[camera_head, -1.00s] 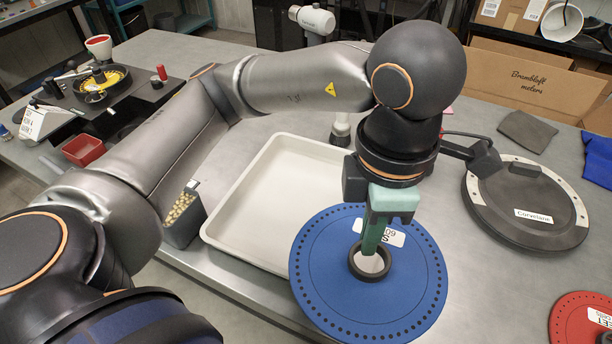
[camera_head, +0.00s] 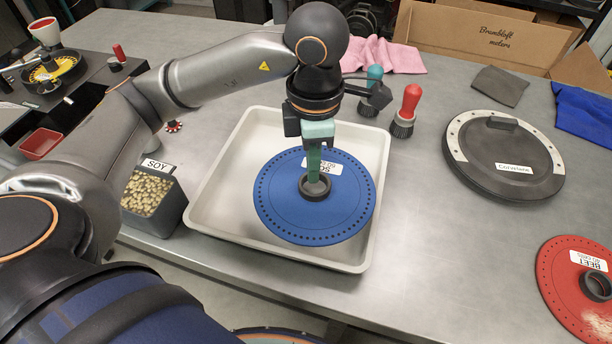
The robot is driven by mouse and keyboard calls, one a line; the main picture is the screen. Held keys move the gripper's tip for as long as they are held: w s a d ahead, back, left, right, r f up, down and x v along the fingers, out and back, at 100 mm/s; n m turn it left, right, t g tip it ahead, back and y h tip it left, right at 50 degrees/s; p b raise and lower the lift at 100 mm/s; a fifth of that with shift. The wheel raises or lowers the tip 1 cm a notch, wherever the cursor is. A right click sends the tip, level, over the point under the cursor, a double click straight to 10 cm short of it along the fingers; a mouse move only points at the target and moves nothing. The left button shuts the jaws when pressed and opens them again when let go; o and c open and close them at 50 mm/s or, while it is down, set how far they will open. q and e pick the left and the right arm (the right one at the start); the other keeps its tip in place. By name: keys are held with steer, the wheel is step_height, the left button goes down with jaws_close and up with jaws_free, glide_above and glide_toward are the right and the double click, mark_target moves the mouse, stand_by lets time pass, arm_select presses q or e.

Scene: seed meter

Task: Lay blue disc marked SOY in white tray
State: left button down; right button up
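The blue disc (camera_head: 285,208) has a ring of small holes, a white label reading SOY and a dark hub ring (camera_head: 315,187) at its centre. It is over the white tray (camera_head: 210,190), inside or just above it; I cannot tell whether it touches the tray floor. Its front edge comes close to the tray's front wall. My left gripper (camera_head: 314,172) points down with its green fingers at the hub, shut on the disc's hub. My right gripper is not in view.
A box of soy seeds (camera_head: 150,195) stands left of the tray. A red disc (camera_head: 565,270) lies at right, with a black round lid (camera_head: 505,160) behind it. Red (camera_head: 407,105) and teal (camera_head: 373,85) brushes stand behind the tray. Table between tray and red disc is clear.

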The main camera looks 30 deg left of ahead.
mark_target(306, 178)
arm_select(q)
steer(key=shift+w+a+f, duration=0.3)
steer(key=shift+a+f, duration=0.1)
steer(key=shift+f, duration=0.2)
steer(key=shift+w+a+f, duration=0.3)
steer(key=shift+a+f, duration=0.1)
steer(key=shift+f, duration=0.2)
steer(key=f, duration=0.3)
steer(key=shift+w+a+f, duration=0.1)
steer(key=shift+w+a, duration=0.05)
steer(key=shift+a, duration=0.15)
steer(key=shift+f, duration=0.3)
steer(key=shift+f, duration=0.15)
steer(key=c, duration=1.1)
jaws_free()
steer(key=shift+o, duration=0.2)
